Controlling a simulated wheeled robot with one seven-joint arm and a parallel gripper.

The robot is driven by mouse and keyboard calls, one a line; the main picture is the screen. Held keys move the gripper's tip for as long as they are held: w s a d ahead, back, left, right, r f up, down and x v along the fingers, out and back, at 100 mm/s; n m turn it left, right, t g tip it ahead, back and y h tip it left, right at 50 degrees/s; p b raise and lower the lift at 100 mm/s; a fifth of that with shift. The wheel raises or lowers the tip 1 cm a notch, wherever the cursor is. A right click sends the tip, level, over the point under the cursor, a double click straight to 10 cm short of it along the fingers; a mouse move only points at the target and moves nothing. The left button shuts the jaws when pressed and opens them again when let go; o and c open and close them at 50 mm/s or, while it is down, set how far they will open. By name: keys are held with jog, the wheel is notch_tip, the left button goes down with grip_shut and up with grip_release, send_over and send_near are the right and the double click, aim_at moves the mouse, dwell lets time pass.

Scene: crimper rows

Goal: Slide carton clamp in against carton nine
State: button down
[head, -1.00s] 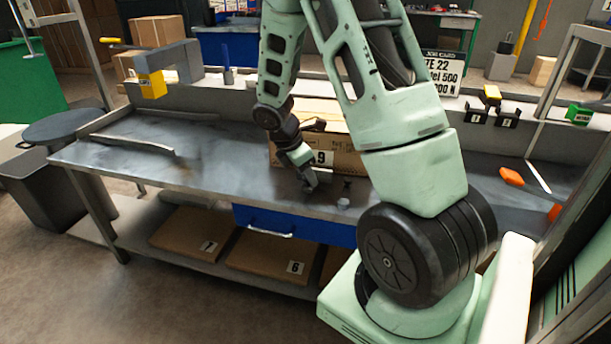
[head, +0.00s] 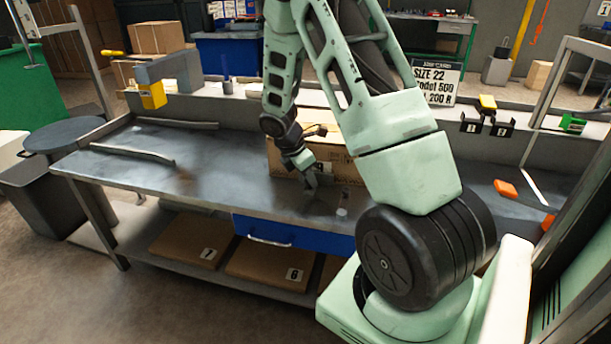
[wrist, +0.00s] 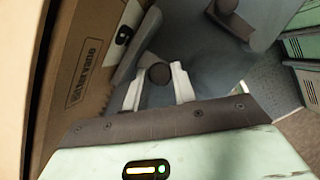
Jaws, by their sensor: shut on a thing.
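Carton nine (head: 290,157) is a brown box standing on the grey workbench (head: 200,170), partly behind my arm. Its number label is partly covered by my gripper (head: 312,182) in the head view. In the wrist view the carton (wrist: 85,70) fills the left side, with printed lettering and part of a label. My gripper's two pale fingers (wrist: 157,88) are closed around a dark round knob of the carton clamp (wrist: 160,73). A grey bar of the clamp lies beside the carton's face near the label. I cannot tell whether it touches.
Orange blocks (head: 505,188) lie at the bench's right. Curved grey strips (head: 133,153) lie at the left. The bench middle left is clear.

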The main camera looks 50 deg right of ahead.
jog(key=c, duration=1.1)
grip_release()
jog(key=shift+c, duration=0.2)
jog(key=p+v, duration=0.4)
jog(key=v, duration=1.3)
jog(key=shift+a+r, duration=0.2)
